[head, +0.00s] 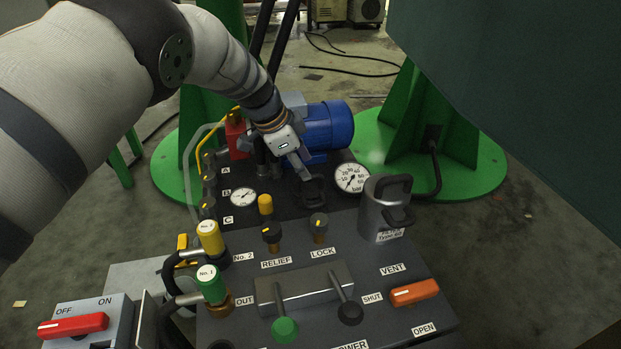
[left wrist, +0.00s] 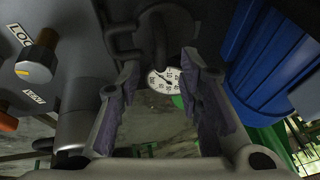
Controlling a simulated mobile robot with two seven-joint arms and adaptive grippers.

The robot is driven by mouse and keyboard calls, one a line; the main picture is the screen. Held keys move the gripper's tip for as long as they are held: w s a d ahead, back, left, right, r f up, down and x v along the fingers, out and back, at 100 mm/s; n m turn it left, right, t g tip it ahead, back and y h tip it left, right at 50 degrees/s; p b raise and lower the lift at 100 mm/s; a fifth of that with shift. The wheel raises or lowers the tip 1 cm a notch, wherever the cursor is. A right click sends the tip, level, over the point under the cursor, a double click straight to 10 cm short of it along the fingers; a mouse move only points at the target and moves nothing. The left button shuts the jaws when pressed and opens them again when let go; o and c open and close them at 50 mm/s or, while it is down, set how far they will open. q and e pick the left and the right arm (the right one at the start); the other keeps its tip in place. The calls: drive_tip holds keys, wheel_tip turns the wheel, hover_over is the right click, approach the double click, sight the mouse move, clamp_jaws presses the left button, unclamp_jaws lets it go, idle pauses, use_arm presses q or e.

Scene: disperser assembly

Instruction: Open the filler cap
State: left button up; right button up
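My left gripper (head: 306,180) reaches in from the upper left and points down over the back part of the dark panel, in front of the blue motor (head: 328,124). In the left wrist view its two fingers (left wrist: 160,72) are spread apart with nothing between the pads. A dark looped fitting (left wrist: 155,30) shows beyond the fingertips; I cannot tell if they touch it. No part is clearly marked as the filler cap. A grey cylinder (head: 377,217) with black handles stands right of the gripper, its small label hard to read. My right gripper is not seen.
A pressure gauge (head: 351,178) sits close to the gripper's right and shows in the left wrist view (left wrist: 164,80). The LOCK knob (head: 319,224), RELIEF knob (head: 271,233), levers and orange VENT handle (head: 414,292) are nearer. A green-based structure (head: 425,150) stands behind.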

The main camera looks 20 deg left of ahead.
sight(311, 185)
use_arm(q)
drive_tip(key=b+x, duration=0.1)
drive_tip(key=x, duration=0.2)
drive_tip(key=shift+f, duration=0.3)
drive_tip(key=shift+w+d+f, duration=0.15)
drive_tip(key=shift+w, duration=0.1)
clamp_jaws()
